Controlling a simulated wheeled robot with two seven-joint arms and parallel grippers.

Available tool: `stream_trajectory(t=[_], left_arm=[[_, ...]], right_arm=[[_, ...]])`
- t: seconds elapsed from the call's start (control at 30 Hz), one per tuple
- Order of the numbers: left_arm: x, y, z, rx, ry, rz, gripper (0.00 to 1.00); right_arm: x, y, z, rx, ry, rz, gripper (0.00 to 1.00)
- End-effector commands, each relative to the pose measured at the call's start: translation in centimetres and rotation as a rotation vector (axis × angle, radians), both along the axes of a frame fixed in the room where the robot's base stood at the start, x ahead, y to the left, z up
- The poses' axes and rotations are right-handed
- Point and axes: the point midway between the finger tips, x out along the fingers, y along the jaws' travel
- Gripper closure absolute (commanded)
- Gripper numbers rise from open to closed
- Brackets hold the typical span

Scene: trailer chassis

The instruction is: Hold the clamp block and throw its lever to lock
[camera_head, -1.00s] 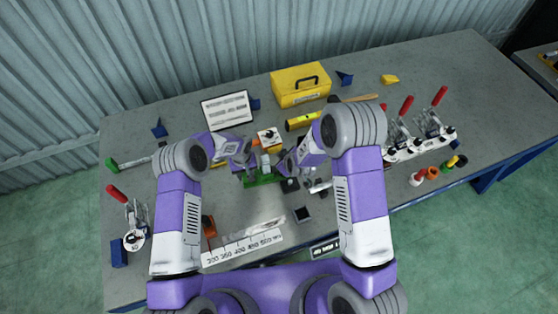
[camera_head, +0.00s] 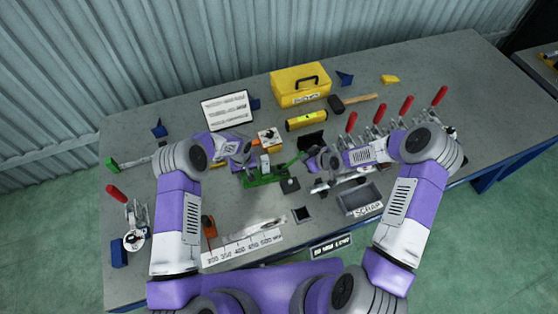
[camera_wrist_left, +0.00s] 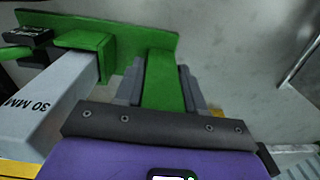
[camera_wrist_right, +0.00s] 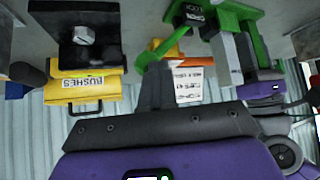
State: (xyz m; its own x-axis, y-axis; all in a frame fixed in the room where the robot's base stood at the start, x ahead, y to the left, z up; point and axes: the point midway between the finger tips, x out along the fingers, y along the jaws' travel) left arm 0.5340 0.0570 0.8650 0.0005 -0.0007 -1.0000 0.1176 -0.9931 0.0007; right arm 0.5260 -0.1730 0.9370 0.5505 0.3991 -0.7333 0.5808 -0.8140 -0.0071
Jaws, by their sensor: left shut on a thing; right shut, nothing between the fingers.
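The green clamp block (camera_head: 262,180) stands mid-table in the head view. In the left wrist view, my left gripper (camera_wrist_left: 163,80) is shut on an upright green part of the block (camera_wrist_left: 165,75). A grey bar marked 30 MM (camera_wrist_left: 45,108) sits against the block's green jaw. In the head view, a green lever (camera_head: 290,164) slants from the block up to the right, towards my right gripper (camera_head: 310,160). In the right wrist view, the shut, empty fingers (camera_wrist_right: 155,82) are close to a green lever end (camera_wrist_right: 150,55); contact cannot be told.
A yellow box (camera_head: 300,88) and a yellow level (camera_head: 306,121) lie behind the block. A grey scrap tray (camera_head: 360,200) is at right, near my right arm. Red-handled clamps (camera_head: 407,106) stand farther right. A sign (camera_head: 226,110) stands at back left.

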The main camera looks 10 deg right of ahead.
Motion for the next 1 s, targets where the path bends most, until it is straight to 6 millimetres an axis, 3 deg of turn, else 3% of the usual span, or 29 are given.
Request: stream_trajectory(t=[0.2,0.57,1.0], left_arm=[[0.0,0.1,0.0,0.002,0.0,-0.003,1.0],[0.0,0.0,0.0,0.002,0.001,-0.003,1.0],[-0.1,-0.3,0.0,-0.003,0.0,-0.008,1.0]], right_arm=[[0.3,-2.1,-1.7,-0.001,-0.002,-0.007,1.0],[0.2,-1.6,-1.6,-0.001,-0.001,0.0,1.0],[-0.1,0.3,-2.0,0.004,0.003,0.009,1.0]])
